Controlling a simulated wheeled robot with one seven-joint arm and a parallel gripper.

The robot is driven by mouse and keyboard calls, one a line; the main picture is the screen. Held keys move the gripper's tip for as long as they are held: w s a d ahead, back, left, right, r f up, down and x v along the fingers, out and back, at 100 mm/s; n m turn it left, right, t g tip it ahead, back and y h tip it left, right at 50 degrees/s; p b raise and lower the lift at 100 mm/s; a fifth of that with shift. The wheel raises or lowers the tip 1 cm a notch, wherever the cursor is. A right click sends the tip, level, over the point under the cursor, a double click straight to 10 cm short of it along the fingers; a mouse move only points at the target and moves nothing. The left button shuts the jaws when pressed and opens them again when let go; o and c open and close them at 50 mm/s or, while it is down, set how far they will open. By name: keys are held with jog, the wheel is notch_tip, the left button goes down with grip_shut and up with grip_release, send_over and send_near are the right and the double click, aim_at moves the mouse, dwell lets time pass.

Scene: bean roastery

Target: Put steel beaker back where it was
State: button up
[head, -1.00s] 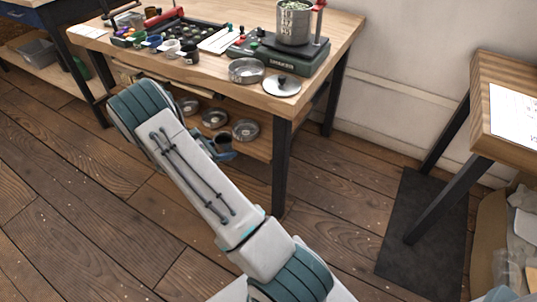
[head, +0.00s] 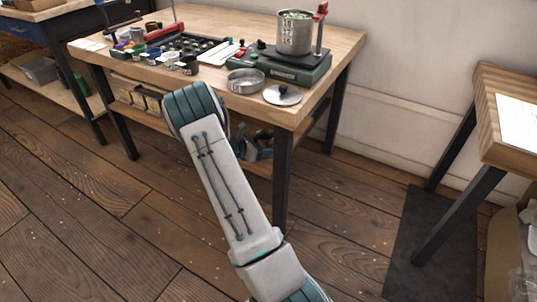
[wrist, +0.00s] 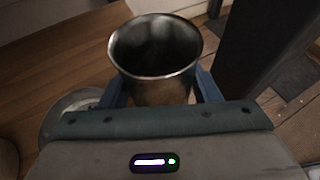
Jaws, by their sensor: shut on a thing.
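The steel beaker (wrist: 155,82) is upright in the wrist view, with its open rim toward the camera and a dark inside. My gripper (wrist: 161,92) is shut on it, with one blue finger on each side. The beaker is beside or over the wooden lower shelf (wrist: 45,55); I cannot tell whether its base touches the wood. In the head view my gripper (head: 252,146) is below the tabletop near the front table leg, partly hidden by my arm. The beaker cannot be made out clearly there.
A round metal dish (wrist: 85,103) lies left of the beaker. A dark table leg (wrist: 262,45) stands close on the right. The workbench (head: 335,48) above carries a steel pot (head: 294,36), a shallow dish (head: 246,82) and a lid (head: 282,95) near its edge.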

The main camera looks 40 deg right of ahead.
jog(key=shift+d, duration=0.25)
jog(key=f+b, duration=0.1)
jog(key=d+f+b, duration=0.1)
jog(key=f, duration=0.1)
jog(key=shift+f, duration=0.25)
jog(key=shift+f, duration=0.15)
jog(key=o, duration=0.8)
jog(key=shift+o, duration=0.2)
